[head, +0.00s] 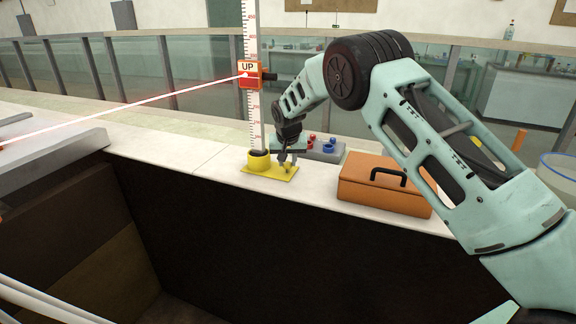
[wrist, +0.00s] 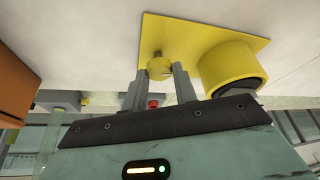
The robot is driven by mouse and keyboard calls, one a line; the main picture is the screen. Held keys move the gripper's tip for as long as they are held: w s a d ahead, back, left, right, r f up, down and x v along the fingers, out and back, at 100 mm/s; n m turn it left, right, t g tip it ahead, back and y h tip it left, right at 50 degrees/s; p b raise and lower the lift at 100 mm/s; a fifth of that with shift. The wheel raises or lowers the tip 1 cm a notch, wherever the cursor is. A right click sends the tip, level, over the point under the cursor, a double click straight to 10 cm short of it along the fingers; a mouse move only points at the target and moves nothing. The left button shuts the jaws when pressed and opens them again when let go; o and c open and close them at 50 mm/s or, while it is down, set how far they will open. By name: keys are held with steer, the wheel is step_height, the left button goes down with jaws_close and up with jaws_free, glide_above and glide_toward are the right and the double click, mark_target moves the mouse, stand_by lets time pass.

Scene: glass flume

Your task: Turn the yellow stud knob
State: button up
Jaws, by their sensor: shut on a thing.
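The yellow stud knob (wrist: 160,68) stands on a yellow base plate (wrist: 205,32) in the wrist view. My gripper (wrist: 161,77) has its two grey fingers on either side of the knob and is shut on it. In the head view my gripper (head: 287,166) points down at the yellow plate (head: 262,174), and the knob is small and partly hidden there. A yellow round socket (head: 258,159) stands on the same plate, left of the gripper; it also shows in the wrist view (wrist: 228,68).
A white measuring staff (head: 251,120) rises by the socket, with a red box marked UP (head: 250,77) on it. A red beam meets this box from the left. An orange toolbox (head: 385,186) sits right of the plate. A deep dark pit (head: 220,240) lies in front.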

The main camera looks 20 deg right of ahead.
steer(key=shift+a+m+h+b, duration=0.1)
steer(key=shift+m+h+b, duration=0.3)
steer(key=shift+m, duration=0.7)
steer(key=shift+g, duration=0.3)
steer(key=o, duration=1)
steer(key=b+v, duration=0.3)
steer(key=v, duration=1.4)
steer(key=shift+s+r, duration=0.1)
steer(key=shift+r, duration=0.05)
